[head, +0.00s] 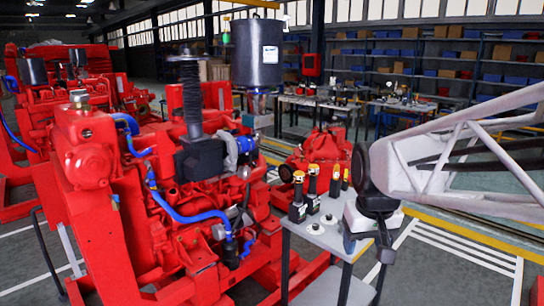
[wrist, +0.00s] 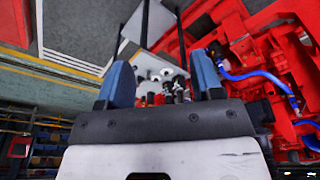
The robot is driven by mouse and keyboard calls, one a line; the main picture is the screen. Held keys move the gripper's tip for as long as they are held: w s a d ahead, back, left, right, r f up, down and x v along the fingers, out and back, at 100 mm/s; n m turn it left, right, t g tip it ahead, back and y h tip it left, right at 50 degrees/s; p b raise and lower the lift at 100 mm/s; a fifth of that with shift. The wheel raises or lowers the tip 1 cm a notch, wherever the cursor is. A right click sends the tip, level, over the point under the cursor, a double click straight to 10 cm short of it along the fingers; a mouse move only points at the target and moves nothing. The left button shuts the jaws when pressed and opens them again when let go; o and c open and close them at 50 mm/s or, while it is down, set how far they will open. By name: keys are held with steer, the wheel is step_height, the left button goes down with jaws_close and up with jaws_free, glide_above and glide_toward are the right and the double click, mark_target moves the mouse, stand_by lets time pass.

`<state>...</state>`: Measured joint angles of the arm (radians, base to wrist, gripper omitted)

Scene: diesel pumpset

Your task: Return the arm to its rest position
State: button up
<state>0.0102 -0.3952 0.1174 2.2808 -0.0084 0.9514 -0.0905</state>
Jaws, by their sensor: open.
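My gripper (head: 368,246) hangs at the end of my white arm, over the right side of a small grey work table in the head view. In the wrist view my gripper (wrist: 162,72) has its two blue fingers spread wide apart. No object shows held between them. The table top and several small items appear beyond the fingers. The fingertips are partly dark and small in the head view, and I cannot tell their exact height above the table.
The grey table (head: 340,243) holds several black tools with yellow tops (head: 298,197) and small round parts (head: 315,228). A large red diesel engine (head: 150,190) stands left of it. Shelves (head: 440,65) line the back. Yellow-striped floor (head: 470,235) is open at right.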

steer(key=s+f+m, duration=0.1)
steer(key=s+f, duration=0.3)
steer(key=s, duration=1.1)
steer(key=shift+f, duration=0.2)
